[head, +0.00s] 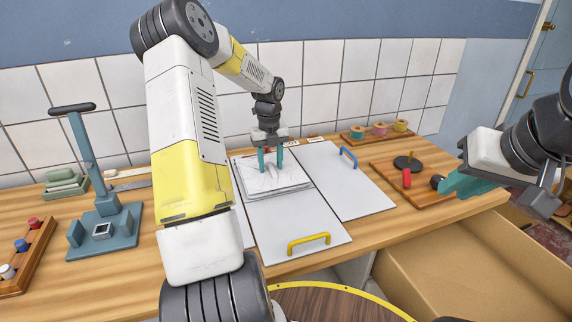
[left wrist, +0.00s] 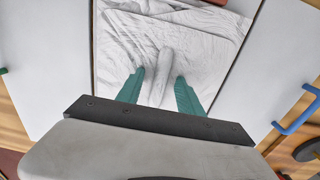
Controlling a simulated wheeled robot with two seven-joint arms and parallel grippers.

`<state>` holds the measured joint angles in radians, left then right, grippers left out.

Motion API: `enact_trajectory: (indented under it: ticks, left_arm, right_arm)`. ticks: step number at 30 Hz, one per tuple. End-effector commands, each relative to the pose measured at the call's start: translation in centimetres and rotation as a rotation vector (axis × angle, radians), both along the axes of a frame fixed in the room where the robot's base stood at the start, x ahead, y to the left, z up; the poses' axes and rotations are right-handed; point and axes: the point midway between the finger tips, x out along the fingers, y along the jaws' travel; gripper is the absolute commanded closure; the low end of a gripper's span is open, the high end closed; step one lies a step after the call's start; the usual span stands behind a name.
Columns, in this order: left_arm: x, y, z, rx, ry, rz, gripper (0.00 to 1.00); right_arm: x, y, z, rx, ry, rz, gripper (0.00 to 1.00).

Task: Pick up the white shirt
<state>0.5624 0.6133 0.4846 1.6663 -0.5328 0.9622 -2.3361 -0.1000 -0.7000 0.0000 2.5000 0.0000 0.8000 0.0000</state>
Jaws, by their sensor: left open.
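The white shirt (head: 282,184) lies folded and wrinkled in a stack-like pad on white panels at the middle of the table. In the left wrist view the shirt (left wrist: 200,45) fills the top middle, with a raised fold (left wrist: 165,65) pointing towards me. My left gripper (head: 270,160) points down at the shirt, its teal fingers apart. In the left wrist view the left gripper (left wrist: 159,76) has one finger on each side of the fold; whether they touch the cloth I cannot tell. My right gripper (head: 462,184) is at the right, away from the shirt, its fingers overlapping in view.
The white panels have a yellow handle (head: 308,241) and a blue handle (head: 348,157). A blue-grey press stand (head: 103,228) stands left, with a wooden rack (head: 26,256). A wooden tray (head: 425,190) lies right, and spools (head: 380,130) stand behind. An open drawer (head: 470,265) is front right.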

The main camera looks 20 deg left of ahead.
Motion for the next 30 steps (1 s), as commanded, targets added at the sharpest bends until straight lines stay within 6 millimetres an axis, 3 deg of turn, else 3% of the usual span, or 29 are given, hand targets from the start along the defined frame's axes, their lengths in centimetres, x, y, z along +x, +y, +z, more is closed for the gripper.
enact_trajectory:
  ticks: [8,12,15,30]
  left_arm:
    - [0.01,-0.03,-0.31,0.000,-0.001,0.001,0.58]
    - [0.01,-0.03,-0.30,-0.001,-0.001,0.001,0.86]
    - [0.01,-0.03,-0.30,-0.001,-0.001,0.001,1.00]
    - [-0.15,-0.17,0.21,0.000,-0.002,0.000,1.00]
  right_arm:
    - [0.00,0.00,0.00,0.000,0.000,0.000,0.80]
    - [0.00,0.00,0.00,0.000,0.000,0.000,0.80]
    - [0.00,0.00,0.00,0.000,0.000,0.000,0.80]
    - [0.00,0.00,0.00,0.000,0.000,0.000,0.80]
